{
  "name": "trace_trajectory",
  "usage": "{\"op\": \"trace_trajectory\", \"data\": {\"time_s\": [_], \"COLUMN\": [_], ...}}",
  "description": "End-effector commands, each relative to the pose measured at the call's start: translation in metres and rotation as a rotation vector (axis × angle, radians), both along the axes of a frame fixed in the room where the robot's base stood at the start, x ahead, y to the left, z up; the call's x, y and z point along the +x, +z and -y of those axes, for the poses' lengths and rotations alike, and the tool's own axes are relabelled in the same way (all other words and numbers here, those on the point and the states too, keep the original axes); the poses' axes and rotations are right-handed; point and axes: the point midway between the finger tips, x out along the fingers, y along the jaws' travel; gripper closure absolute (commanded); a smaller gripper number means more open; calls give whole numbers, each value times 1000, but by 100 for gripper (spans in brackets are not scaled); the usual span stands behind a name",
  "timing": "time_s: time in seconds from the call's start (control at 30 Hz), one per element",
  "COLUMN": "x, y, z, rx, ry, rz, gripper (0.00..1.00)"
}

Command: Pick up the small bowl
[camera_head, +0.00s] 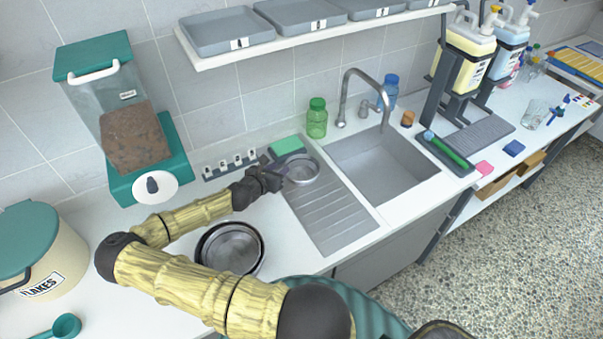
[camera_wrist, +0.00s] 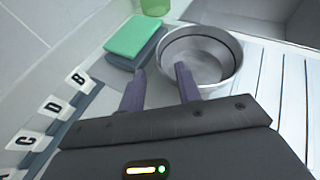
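The small bowl (camera_head: 303,171) is a round grey metal bowl on the ribbed drainboard left of the sink. It fills the upper middle of the wrist view (camera_wrist: 203,62), upright and empty. My gripper (camera_head: 280,171) is at the bowl's left side. In the wrist view my gripper (camera_wrist: 160,72) has its two dark fingers apart with nothing clamped between them. The right finger overlaps the bowl's near rim; the left finger is outside the bowl, to its left. I cannot tell whether a finger touches the bowl.
A green sponge (camera_wrist: 132,36) lies just behind and left of the bowl. A row of lettered tags (camera_head: 230,164) stands by the wall. Larger metal bowls (camera_head: 231,250) sit on the counter below my arm. A green bottle (camera_head: 317,120) and faucet (camera_head: 345,100) stand behind.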

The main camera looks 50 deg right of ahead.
Motion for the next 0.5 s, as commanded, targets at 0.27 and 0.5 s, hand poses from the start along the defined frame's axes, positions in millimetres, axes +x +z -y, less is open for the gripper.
{"op": "trace_trajectory", "data": {"time_s": [0.27,0.5], "x": [7,13], "y": [-11,-21], "z": [31,51], "rx": [0,0], "ry": [-1,0], "rz": [-1,-1], "gripper": [66,66]}}
